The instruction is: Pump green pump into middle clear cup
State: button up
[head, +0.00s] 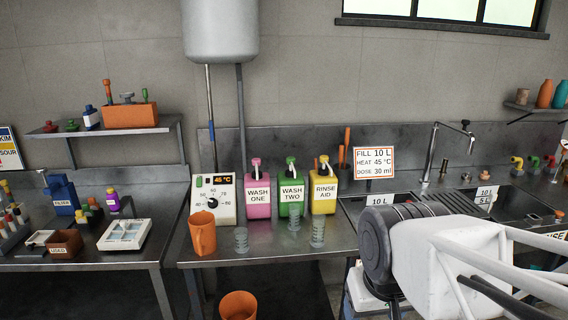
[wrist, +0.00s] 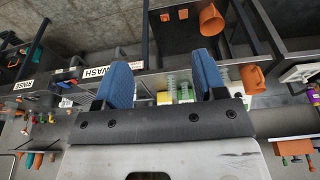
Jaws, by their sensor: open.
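The green pump bottle (head: 291,195), labelled WASH TWO, stands on the steel counter between a pink WASH ONE bottle (head: 257,198) and a yellow RINSE AID bottle (head: 324,195). The middle clear cup (head: 293,219) stands upright just in front of the green bottle. Another clear cup (head: 241,241) is to its left and one (head: 317,236) to its right. My gripper (wrist: 162,62) is open, with two blue fingers apart and nothing held. In the wrist view, clear cups and parts of the green and yellow bottles show small between the fingers. In the head view my fingers are not seen.
An orange jug (head: 203,237) and a dial box (head: 213,199) stand left of the bottles. A FILL/HEAT/DOSE sign (head: 373,162), sinks and a faucet (head: 431,155) are to the right. An orange bin (head: 238,305) is below the counter edge. My arm covers the right foreground.

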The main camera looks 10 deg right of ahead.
jog(key=shift+w+r, duration=0.15)
jog(key=shift+w, duration=0.05)
jog(key=c, duration=0.4)
jog(key=shift+w+r, duration=0.2)
jog(key=shift+w, duration=0.05)
jog(key=c, duration=0.3)
jog(key=shift+w+r, duration=0.6)
jog(key=shift+w, duration=0.25)
grip_shut()
jog(key=w+r, duration=0.5)
jog(key=w, duration=0.6)
jog(key=w+r+g, duration=0.1)
jog(key=w+r, duration=0.4)
jog(key=w, duration=0.5)
jog(key=w+r, duration=0.5)
jog(key=w, duration=0.6)
jog(key=w+a+f, duration=0.1)
jog(key=w, duration=1.8)
jog(key=w+a+f+g, duration=0.1)
jog(key=w+a+f, duration=0.1)
jog(key=w, duration=1.7)
jog(key=shift+a+f+g, duration=0.25)
jog(key=shift+f+g, duration=0.05)
